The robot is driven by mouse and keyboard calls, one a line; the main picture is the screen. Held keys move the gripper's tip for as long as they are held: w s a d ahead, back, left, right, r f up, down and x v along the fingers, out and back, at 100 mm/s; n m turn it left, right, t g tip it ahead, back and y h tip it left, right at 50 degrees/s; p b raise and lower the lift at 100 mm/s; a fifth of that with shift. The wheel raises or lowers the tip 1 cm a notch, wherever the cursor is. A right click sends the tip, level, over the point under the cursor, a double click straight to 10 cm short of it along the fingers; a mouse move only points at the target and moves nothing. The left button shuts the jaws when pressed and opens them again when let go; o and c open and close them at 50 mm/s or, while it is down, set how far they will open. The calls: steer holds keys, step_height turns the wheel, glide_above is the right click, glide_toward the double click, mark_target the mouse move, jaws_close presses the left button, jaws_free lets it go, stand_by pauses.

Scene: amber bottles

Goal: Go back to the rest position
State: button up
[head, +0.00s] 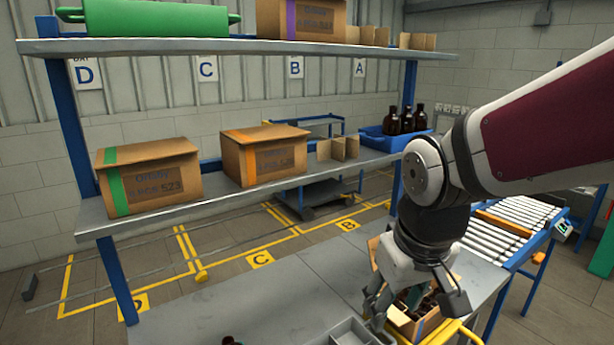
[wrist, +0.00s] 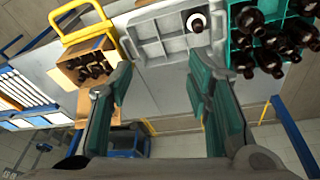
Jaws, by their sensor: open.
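My gripper (head: 418,305) hangs at the lower right of the head view, fingers pointing down and spread, over the work table (head: 310,285). In the wrist view my gripper (wrist: 158,85) shows two teal-padded fingers wide apart with nothing between them. An open cardboard box (head: 403,322) with dark bottles is partly hidden behind the fingers; it also shows in the wrist view (wrist: 72,68) at upper left. A grey tray (head: 350,333) lies left of my gripper; in the wrist view the tray (wrist: 150,48) holds one amber bottle (wrist: 197,22) near its right end.
A teal crate (wrist: 236,42) full of amber bottles is right of the tray. Cardboard boxes (head: 150,178) (head: 262,157) and a blue crate (head: 380,142) of bottles stand on the shelf. A roller conveyor (head: 500,240) is at right. A yellow handle (wrist: 80,18) is beside the open box.

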steer(key=s+d+r+m+t, duration=0.2)
steer(key=s+d+r, duration=0.4)
steer(key=s, duration=0.4)
steer(key=shift+s+r+m+t, duration=0.2)
steer(key=shift+r+m+t, duration=0.15)
steer(key=shift+m, duration=0.25)
steer(key=shift+d, duration=0.1)
